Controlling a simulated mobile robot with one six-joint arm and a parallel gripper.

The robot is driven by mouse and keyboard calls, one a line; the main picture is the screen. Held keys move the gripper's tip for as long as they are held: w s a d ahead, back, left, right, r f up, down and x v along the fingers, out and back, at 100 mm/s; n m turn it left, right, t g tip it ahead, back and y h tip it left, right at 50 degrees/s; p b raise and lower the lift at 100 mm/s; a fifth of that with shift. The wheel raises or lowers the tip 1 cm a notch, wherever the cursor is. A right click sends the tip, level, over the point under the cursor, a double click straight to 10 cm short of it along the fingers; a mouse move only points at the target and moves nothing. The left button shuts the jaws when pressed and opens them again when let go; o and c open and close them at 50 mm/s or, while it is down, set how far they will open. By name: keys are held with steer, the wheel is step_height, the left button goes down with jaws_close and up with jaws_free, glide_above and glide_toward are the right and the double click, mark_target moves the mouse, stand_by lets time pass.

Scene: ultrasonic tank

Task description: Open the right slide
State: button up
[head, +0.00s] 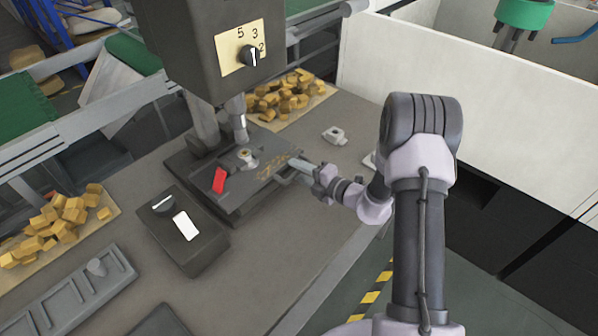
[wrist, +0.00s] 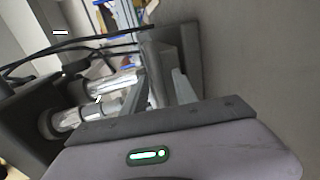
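The machine's head (head: 215,50) with a numbered dial (head: 249,56) hangs above the base. A dark control box (head: 180,232) stands at front left. Yellow blocks lie on trays at left (head: 60,225) and behind (head: 285,95). The bench (head: 340,190) is mostly clear on the right.

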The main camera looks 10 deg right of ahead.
steer(key=shift+c, duration=0.2)
jaws_close()
stand_by(1.1)
